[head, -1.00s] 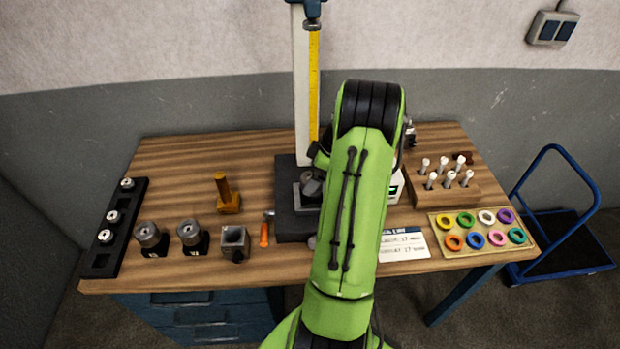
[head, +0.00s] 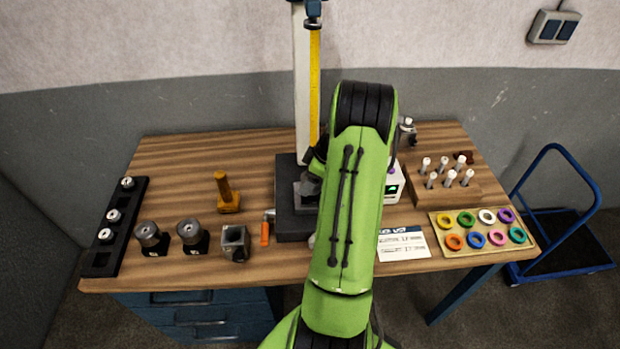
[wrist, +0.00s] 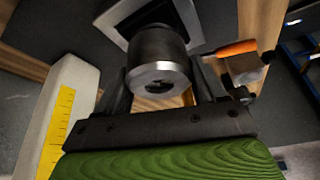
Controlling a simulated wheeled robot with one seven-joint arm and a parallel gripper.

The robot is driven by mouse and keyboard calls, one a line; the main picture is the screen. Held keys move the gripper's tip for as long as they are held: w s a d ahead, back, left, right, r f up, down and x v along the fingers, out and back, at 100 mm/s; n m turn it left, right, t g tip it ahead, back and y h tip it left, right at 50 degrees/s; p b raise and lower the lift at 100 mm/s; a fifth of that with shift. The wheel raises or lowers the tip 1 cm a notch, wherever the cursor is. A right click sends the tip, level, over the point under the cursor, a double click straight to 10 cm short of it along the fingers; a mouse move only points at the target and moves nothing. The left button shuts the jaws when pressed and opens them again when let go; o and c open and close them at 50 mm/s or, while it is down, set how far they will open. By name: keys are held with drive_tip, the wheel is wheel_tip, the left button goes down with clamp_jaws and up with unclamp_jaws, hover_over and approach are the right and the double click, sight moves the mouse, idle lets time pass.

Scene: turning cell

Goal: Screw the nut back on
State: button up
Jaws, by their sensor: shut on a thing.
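In the wrist view my gripper (wrist: 162,92) is shut on a dark round part with a bright metal rim, which I take to be the nut (wrist: 158,52). One finger is on each side of it. Its bright end, with a dark opening, faces the camera. Behind it is a square grey holder (wrist: 190,18); whether the nut touches it or is threaded on anything I cannot tell. The black base (head: 288,222) of the upright stand shows left of the arm.
An orange-handled tool (head: 265,234) lies beside the base. A grey square block (head: 235,242), two round holders (head: 190,232) and a brass-coloured part (head: 227,195) stand to the left. A card (head: 403,244), a ring tray (head: 440,247) and a peg block (head: 480,198) are right.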

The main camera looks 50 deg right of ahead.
drive_tip(key=shift+f+m+h+b, duration=0.3)
drive_tip(key=shift+m+b, duration=0.3)
drive_tip(key=shift+m, duration=0.3)
drive_tip(key=m+h+b, duration=0.2)
drive_tip(key=m, duration=0.3)
drive_tip(key=shift+b, duration=0.4)
drive_tip(key=shift+r+m+h, duration=0.2)
drive_tip(key=shift+m+h, duration=0.1)
drive_tip(key=shift+m, duration=0.5)
